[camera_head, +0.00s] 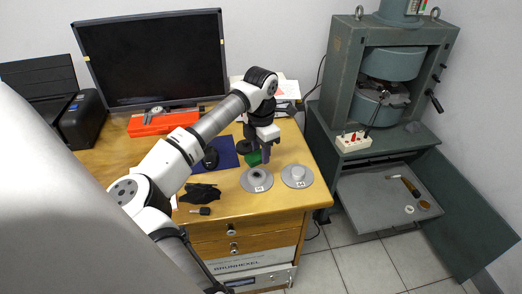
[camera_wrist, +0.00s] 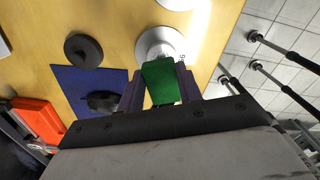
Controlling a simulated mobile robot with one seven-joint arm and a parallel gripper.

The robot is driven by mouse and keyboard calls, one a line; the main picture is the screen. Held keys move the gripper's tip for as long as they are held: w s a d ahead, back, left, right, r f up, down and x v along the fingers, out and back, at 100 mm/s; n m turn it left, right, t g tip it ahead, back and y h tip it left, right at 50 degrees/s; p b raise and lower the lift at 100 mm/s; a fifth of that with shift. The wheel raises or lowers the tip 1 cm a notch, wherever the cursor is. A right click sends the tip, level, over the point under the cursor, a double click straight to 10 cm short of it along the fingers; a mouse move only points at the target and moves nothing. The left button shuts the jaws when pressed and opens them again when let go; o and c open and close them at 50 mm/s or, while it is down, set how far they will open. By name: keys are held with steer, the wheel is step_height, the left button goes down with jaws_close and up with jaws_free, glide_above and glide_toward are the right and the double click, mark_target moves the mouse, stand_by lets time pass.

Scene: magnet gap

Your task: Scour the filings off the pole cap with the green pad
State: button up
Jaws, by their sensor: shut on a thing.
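My gripper (camera_head: 265,152) is shut on the green pad (camera_head: 253,158), which shows between its two purple fingers in the wrist view (camera_wrist: 160,82). Two grey round pole caps lie on the wooden desk, each with a small label: a left one (camera_head: 257,180) and a right one (camera_head: 298,176). The pad is just behind the left cap in the head view. In the wrist view the pad covers part of a pale cap (camera_wrist: 158,40). I cannot tell whether the pad touches it. No filings can be made out at this size.
A blue mat (camera_head: 226,152) with a dark mouse lies left of my gripper. A monitor (camera_head: 155,60) and orange case (camera_head: 160,123) stand behind. A green magnet machine (camera_head: 345,70) stands right, with a grey tray below.

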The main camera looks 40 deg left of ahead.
mark_target(258, 174)
steer(key=shift+f+b, duration=1.8)
steer(key=shift+f, duration=0.8)
steer(key=shift+f+b, duration=0.3)
steer(key=shift+f, duration=0.1)
steer(key=shift+w+d, duration=0.15)
steer(key=shift+w, duration=0.3)
steer(key=shift+s, duration=0.15)
steer(key=shift+s+a+b, duration=0.3)
steer(key=shift+s, duration=0.45)
